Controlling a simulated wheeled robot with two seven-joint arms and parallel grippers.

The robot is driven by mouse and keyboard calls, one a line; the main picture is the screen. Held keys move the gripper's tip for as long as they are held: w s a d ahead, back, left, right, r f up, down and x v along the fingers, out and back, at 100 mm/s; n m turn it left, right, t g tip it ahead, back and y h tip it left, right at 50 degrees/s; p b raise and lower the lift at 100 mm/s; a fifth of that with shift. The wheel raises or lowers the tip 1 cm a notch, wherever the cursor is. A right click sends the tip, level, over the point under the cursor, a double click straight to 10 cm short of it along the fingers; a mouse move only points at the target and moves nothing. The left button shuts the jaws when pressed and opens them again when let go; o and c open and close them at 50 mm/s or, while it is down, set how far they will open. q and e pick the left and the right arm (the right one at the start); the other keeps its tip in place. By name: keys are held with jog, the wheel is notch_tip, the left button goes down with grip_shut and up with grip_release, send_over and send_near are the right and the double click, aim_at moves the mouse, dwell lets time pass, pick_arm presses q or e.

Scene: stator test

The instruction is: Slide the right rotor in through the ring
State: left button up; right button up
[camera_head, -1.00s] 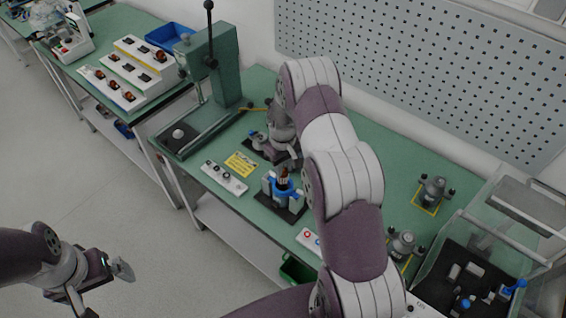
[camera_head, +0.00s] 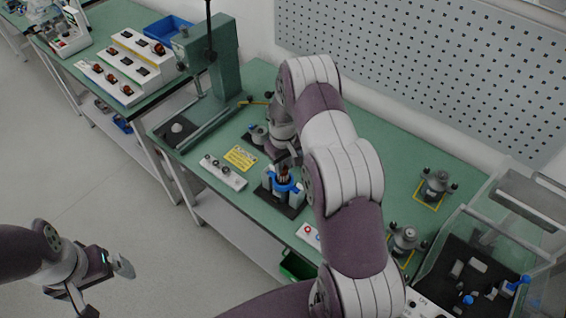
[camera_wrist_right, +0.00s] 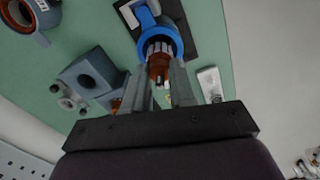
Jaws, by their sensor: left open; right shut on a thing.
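The rotor (camera_wrist_right: 158,64), with copper-coloured windings and a pale slotted core, is between the fingers of my right gripper (camera_wrist_right: 161,84), which is shut on it. In the right wrist view, the rotor's far end overlaps the opening of the blue ring (camera_wrist_right: 174,35); how deep it reaches I cannot tell. In the head view, the ring (camera_head: 284,188) sits on a dark-based fixture, with the rotor (camera_head: 284,172) upright at its top. My right wrist is above it, fingers partly hidden. My left gripper (camera_head: 118,266) is open and empty, over the floor at lower left.
A white switch panel (camera_head: 223,172) and yellow label (camera_head: 240,157) lie left of the fixture. A green press (camera_head: 222,65) stands behind left. A grey block with a hole (camera_wrist_right: 92,74) is near my right fingers. A clear-sided box (camera_head: 455,262) stands at right.

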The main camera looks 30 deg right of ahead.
jog(key=shift+f+b, duration=0.4)
jog(key=shift+f, duration=0.2)
jog(key=shift+f, duration=0.15)
jog(key=shift+f+b, duration=0.75)
jog(key=shift+f, duration=0.1)
jog(key=o, duration=0.9)
jog(key=shift+s, duration=0.1)
jog(key=shift+o, duration=0.2)
jog(key=shift+r, duration=0.3)
notch_tip(320, 180, up, 11)
jog(key=b, duration=0.3)
jog(key=shift+r, duration=0.6)
